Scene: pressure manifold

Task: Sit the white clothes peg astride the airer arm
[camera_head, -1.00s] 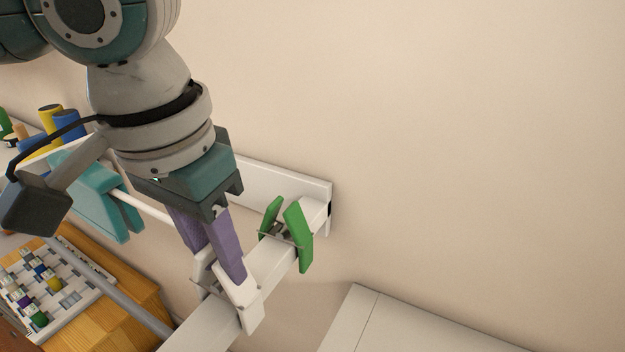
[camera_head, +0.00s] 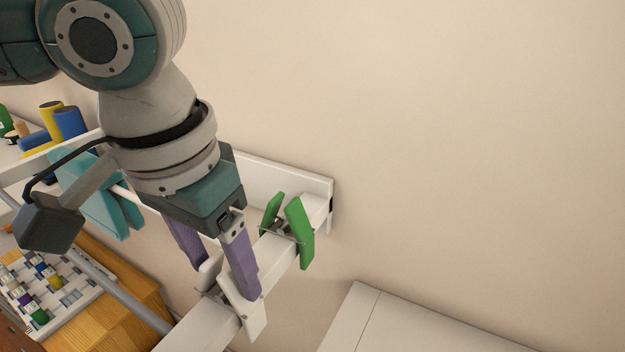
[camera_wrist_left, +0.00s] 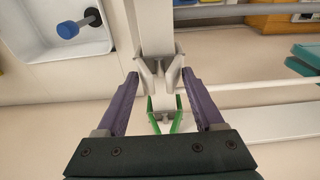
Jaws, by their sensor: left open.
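The white clothes peg (camera_head: 245,308) sits astride the white airer arm (camera_head: 275,256), one leg showing on each side of the bar. In the left wrist view the peg (camera_wrist_left: 174,72) straddles the arm (camera_wrist_left: 154,30) between my fingers. My left gripper (camera_head: 222,280) is open around the peg, one purple finger on each side. In the left wrist view my left gripper (camera_wrist_left: 160,77) shows gaps between both fingers and the peg. The fingers partly hide the peg in the head view. My right gripper is not in view.
A green peg (camera_head: 299,233) sits on the same arm nearer the wall. A teal peg (camera_head: 95,195) hangs on a rail at left. A wooden unit with a board of small coloured pieces (camera_head: 45,290) stands below left. A white surface (camera_head: 400,325) lies at lower right.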

